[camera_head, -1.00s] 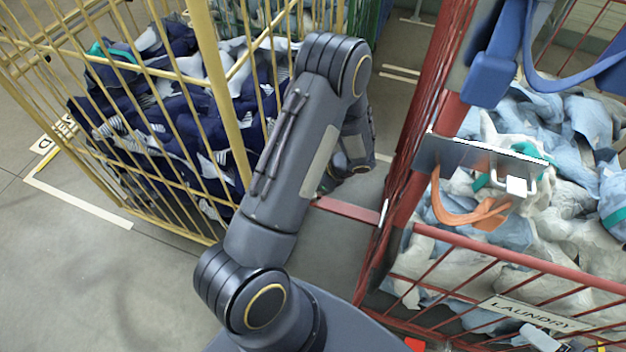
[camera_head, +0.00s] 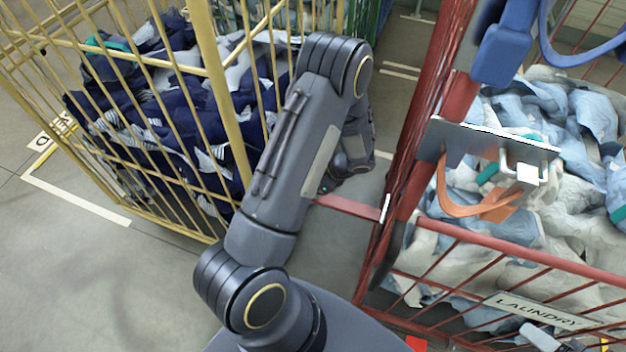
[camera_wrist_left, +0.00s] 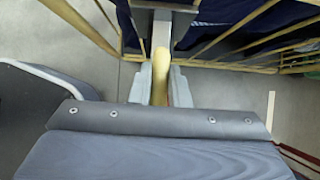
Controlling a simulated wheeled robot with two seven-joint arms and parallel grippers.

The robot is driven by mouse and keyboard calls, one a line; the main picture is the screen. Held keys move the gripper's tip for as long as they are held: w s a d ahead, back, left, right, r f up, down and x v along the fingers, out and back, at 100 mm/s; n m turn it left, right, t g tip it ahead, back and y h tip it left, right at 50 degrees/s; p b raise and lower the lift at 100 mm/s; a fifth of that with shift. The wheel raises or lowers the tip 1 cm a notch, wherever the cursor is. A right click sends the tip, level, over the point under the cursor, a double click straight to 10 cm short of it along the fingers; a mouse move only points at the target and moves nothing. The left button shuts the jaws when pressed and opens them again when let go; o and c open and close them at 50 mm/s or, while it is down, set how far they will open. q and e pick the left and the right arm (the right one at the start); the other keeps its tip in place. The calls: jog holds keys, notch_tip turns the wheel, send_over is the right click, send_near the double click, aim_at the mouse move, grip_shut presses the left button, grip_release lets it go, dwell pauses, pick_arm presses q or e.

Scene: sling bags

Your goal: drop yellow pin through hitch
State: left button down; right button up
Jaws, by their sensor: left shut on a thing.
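My left gripper (camera_wrist_left: 161,88) is shut on a yellow pin (camera_wrist_left: 161,66), seen in the left wrist view with a pale finger on each side of it. A grey bar (camera_wrist_left: 163,18) lies just beyond the pin; I cannot tell whether the pin touches it or enters a hole. In the head view my left arm reaches between the two cages, and its own links hide the gripper and pin. A red drawbar (camera_head: 348,207) runs from the red cart toward the yellow cage, its far end hidden behind my arm. My right gripper is not in view.
A yellow cage (camera_head: 222,95) of dark blue laundry stands left. A red cart (camera_head: 500,253) of pale laundry stands right, close to my arm. A grey plate (camera_head: 465,136), orange hook (camera_head: 470,208) and blue strap (camera_head: 505,50) overhang it. Grey floor shows between them.

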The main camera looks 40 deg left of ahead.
pick_arm(q)
jog(key=c, duration=1.3)
grip_release()
jog(key=v, duration=0.7)
jog(key=shift+d+r+p, duration=0.25)
jog(key=shift+r+p, duration=0.05)
jog(key=shift+p, duration=0.1)
jog(key=shift+w, duration=0.15)
jog(key=s+d+r+n+t+h+p, duration=0.2)
jog(key=s+r+n, duration=0.3)
jog(key=r, duration=0.5)
jog(key=s+d+r+n+t+h+p, duration=0.3)
jog(key=s+r, duration=0.5)
jog(key=r, duration=0.3)
jog(key=s+d+r+n+t+h+p, duration=0.2)
jog(key=s+d+r+n+h+p, duration=0.1)
jog(key=r+n, duration=0.5)
jog(key=s+d+r+h, duration=0.1)
jog(key=s+r+h, duration=0.1)
jog(key=s, duration=0.1)
jog(key=shift+s+d+r+t, duration=0.2)
jog(key=shift+d+r+t, duration=0.05)
jog(key=shift+t, duration=0.05)
